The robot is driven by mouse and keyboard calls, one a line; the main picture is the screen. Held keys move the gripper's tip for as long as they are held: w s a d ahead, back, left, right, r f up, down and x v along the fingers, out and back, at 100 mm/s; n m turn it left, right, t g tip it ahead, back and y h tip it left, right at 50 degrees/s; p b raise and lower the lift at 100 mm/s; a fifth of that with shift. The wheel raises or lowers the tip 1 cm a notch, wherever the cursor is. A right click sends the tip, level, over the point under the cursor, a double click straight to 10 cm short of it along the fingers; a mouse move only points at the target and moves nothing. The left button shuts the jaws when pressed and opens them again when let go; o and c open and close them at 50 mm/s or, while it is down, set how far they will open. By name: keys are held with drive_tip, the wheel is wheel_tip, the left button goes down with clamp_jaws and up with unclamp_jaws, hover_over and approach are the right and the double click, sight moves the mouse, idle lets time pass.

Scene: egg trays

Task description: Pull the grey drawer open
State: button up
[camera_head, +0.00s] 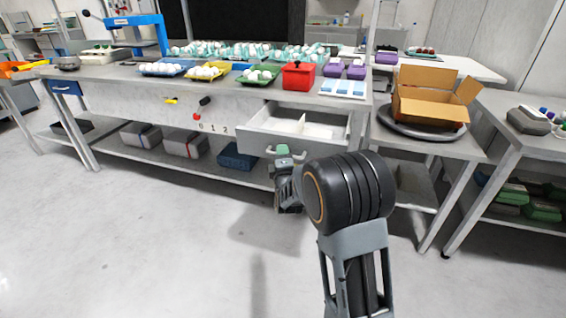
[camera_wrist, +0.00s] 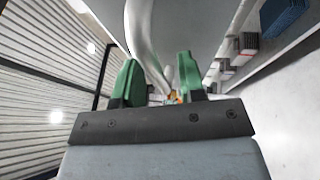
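The grey drawer (camera_head: 345,133) is pulled out from under the workbench in the head view, with its pale inside showing. Its grey handle (camera_head: 299,154) is on the front face. My gripper (camera_head: 282,150) is at the handle, pointing at the drawer front. In the wrist view, the green fingers of my gripper (camera_wrist: 158,75) stand apart. A pale curved bar, likely the handle (camera_wrist: 145,40), runs between them, closer to the left finger. I see a gap by the right finger; contact with the left finger is unclear.
The workbench (camera_head: 225,95) carries egg trays and a red box (camera_head: 298,76). Grey boxes (camera_head: 186,143) and a blue box (camera_head: 237,157) lie on the lower shelf. A cardboard box (camera_head: 428,98) stands on the bench to the right. The floor in front is clear.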

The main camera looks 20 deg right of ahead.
drive_tip(key=p+v, duration=0.2)
drive_tip(key=v, duration=1.1)
drive_tip(key=shift+s, duration=0.3)
drive_tip(key=shift+a, duration=0.1)
wheel_tip(320, 180, up, 13)
drive_tip(key=s+a+m+g+y+p, duration=0.2)
drive_tip(key=m+g+y+p, duration=0.35)
drive_tip(key=p, duration=0.85)
drive_tip(key=s+r+m+g+h+p, duration=0.1)
drive_tip(key=s+r+m+g+p, duration=0.9)
drive_tip(key=s+r, duration=0.4)
drive_tip(key=shift+s+r+m+p, duration=0.2)
drive_tip(key=shift+s+m+p, duration=0.25)
drive_tip(key=shift+s+p, duration=0.6)
